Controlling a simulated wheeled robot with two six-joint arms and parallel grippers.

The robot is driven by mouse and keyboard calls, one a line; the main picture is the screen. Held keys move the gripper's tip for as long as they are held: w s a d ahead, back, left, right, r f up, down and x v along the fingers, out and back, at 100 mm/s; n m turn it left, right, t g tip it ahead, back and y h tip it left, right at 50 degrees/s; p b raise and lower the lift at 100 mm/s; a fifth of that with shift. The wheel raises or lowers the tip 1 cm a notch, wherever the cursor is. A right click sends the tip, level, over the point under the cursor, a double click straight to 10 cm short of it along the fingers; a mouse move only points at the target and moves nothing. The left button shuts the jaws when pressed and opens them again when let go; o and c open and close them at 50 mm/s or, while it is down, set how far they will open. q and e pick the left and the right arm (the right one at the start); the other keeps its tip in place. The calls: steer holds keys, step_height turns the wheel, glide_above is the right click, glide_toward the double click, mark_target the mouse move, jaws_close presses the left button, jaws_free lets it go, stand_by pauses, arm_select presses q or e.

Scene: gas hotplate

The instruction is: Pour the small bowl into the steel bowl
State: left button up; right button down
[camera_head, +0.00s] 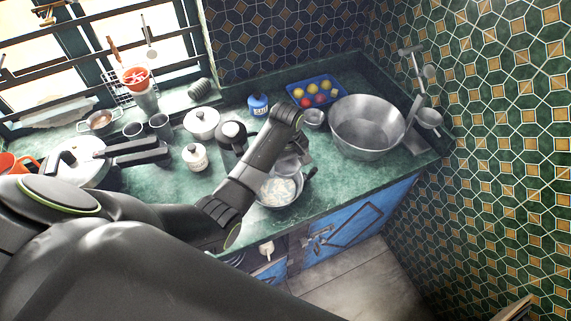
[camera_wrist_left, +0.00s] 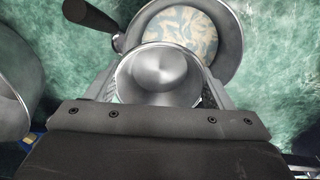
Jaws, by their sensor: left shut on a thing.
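My left gripper (camera_head: 296,152) is shut on a small metal bowl (camera_head: 287,165), above the front part of the counter. In the left wrist view the small bowl (camera_wrist_left: 160,72) sits between the two fingers, showing a shiny metal surface with no contents visible. A large steel basin (camera_head: 367,125) stands to the right on the counter. My right gripper is not in view.
A blue tray of fruit (camera_head: 316,92), a small metal cup (camera_head: 313,118) and a blue canister (camera_head: 258,105) stand behind the gripper. A dark-lidded pot (camera_head: 232,134), white jar (camera_head: 195,157) and white lidded pot (camera_head: 201,122) are left. The counter's front edge is close to the bowl.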

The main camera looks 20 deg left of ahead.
arm_select(q)
steer(key=shift+r, duration=2)
